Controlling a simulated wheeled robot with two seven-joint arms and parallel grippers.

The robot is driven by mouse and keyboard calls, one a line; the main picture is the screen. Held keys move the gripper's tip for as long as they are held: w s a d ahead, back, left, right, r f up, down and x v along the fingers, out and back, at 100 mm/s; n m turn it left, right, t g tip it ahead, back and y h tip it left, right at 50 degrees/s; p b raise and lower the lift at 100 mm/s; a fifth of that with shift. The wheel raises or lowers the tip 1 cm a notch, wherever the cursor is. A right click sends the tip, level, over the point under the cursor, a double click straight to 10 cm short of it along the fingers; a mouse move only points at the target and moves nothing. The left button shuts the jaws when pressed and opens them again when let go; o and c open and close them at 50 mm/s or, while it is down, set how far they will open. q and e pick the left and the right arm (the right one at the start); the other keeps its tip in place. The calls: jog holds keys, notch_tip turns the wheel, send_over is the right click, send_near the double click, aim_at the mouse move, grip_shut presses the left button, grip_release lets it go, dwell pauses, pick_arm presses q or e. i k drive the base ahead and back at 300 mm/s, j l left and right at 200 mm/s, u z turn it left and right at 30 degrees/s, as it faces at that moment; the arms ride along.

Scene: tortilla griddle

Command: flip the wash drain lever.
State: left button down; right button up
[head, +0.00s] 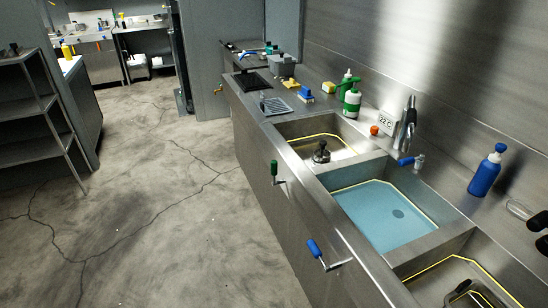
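A blue-handled lever (317,252) on a metal rod sticks out from the front face of the steel sink unit, below the middle basin. A green-handled lever (274,170) sticks up on the same front face, farther away, near the far basin. The middle basin (343,187) holds blue water, with a dark round drain showing through it. No label on either lever is readable, so I cannot tell by writing which is the wash drain lever. Neither of my grippers shows in the head view, and nothing touches the levers.
The far basin (285,133) and near basin (410,270) flank the middle one. A faucet (406,122), blue valve handle (406,161) and blue bottle (486,172) stand behind. Black rounded parts (538,221) are cut off at the right edge. The cracked floor (170,240) beside the unit is clear.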

aim_at(273, 163)
jog(key=i+j+z, duration=0.15)
jog(key=i+j, duration=0.3)
jog(key=i+j+z, duration=0.2)
jog(key=i+j, duration=0.2)
jog(key=j, duration=0.15)
